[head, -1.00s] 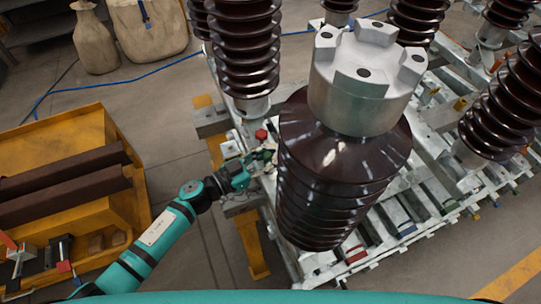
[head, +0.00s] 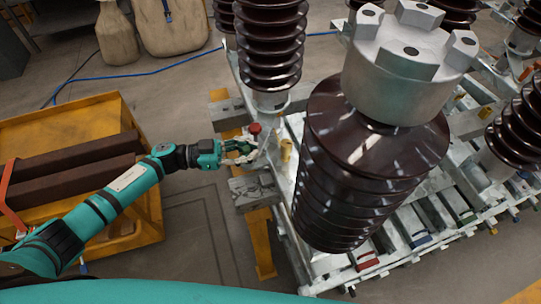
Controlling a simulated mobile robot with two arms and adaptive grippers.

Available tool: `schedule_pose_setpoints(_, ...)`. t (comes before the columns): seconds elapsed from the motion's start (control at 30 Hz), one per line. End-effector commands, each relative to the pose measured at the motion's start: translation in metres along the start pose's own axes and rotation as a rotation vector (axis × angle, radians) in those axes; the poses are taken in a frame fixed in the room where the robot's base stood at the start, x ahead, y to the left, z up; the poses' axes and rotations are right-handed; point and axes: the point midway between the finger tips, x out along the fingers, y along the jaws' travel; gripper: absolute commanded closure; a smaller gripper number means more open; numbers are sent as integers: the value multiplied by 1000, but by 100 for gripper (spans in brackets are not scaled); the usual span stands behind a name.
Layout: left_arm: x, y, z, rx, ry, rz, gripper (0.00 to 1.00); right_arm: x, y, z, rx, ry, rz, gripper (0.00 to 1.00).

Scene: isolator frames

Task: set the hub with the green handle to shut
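My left arm reaches in from the left, and its gripper (head: 244,150) is at the left edge of the metal frame (head: 283,190). Dark green shows around the fingers; I cannot tell how much of it is the green handle and how much is the gripper. Whether the fingers are open or shut on anything is too small to see. A hub with a red knob (head: 255,128) stands just above and right of the gripper. A yellow handle (head: 286,150) stands further right, apart from the gripper. My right gripper is not in view.
A large brown ribbed insulator (head: 370,150) with a grey metal cap (head: 410,65) rises right of the gripper and hides part of the frame. Another insulator (head: 270,45) stands behind. A yellow pallet (head: 88,115) with rusty beams lies at left. Bare floor lies between pallet and frame.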

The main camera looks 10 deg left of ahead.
Motion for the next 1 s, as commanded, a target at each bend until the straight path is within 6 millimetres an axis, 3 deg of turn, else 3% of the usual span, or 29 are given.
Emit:
schedule_pose_setpoints(0.13,-23,-6,7,-7,-8,-3,100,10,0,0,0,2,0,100)
schedule_pose_setpoints(0.4,-44,-16,6,-8,-9,-1,100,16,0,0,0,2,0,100)
schedule_pose_setpoints(0.97,-53,-23,5,-8,-10,-9,100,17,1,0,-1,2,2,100)
schedule_pose_setpoints(1.0,-53,-23,5,-8,-10,-9,94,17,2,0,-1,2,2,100)
